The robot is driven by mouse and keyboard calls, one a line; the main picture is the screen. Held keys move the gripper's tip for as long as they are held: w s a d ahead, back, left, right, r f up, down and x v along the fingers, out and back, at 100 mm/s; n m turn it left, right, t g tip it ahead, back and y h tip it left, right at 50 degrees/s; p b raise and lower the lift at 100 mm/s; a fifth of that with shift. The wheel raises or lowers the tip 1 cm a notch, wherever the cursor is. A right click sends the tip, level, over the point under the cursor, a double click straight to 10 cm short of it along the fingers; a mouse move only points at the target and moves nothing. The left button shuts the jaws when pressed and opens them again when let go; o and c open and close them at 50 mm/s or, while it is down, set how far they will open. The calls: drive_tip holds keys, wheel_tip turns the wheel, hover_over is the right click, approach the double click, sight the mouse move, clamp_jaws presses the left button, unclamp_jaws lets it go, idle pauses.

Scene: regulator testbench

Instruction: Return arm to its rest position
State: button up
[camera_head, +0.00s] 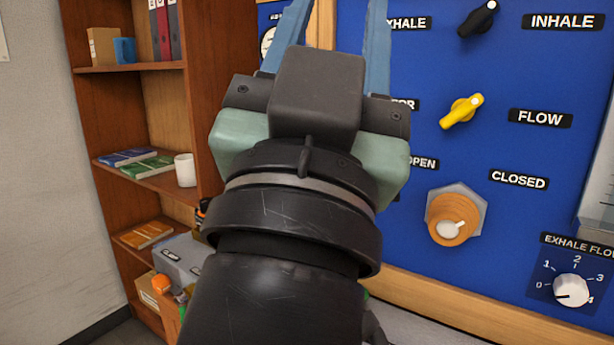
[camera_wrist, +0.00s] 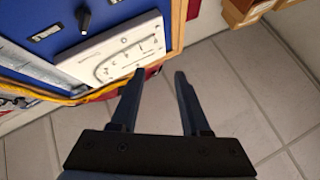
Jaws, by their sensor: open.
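My gripper (camera_head: 335,30) is raised in front of the blue regulator panel (camera_head: 415,215) in the head view. Its two blue fingers point up and stand apart, and the top of the fingers is cut off by the frame edge. In the wrist view my gripper (camera_wrist: 158,74) is open, with nothing between the fingers. Grey floor tiles (camera_wrist: 232,75) show beyond them. The left fingertip appears near the lower edge of a white panel (camera_wrist: 125,50) with a curved line on it; I cannot tell whether they touch.
The panel carries a black knob (camera_head: 478,20), a yellow knob (camera_head: 462,110), an orange knob (camera_head: 452,218) and a white dial (camera_head: 571,289). A wooden shelf (camera_head: 128,68) with books and a white mug (camera_head: 185,170) stands at left. A grey box (camera_head: 182,262) sits low beside my arm.

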drive_tip(key=s+a+r+n+t+y+p, duration=0.2)
drive_tip(key=r+n+y+p, duration=0.3)
drive_tip(key=r+p, duration=1.1)
drive_tip(key=shift+s+y, duration=0.4)
drive_tip(key=shift+s, duration=0.3)
drive_tip(key=shift+f, duration=0.1)
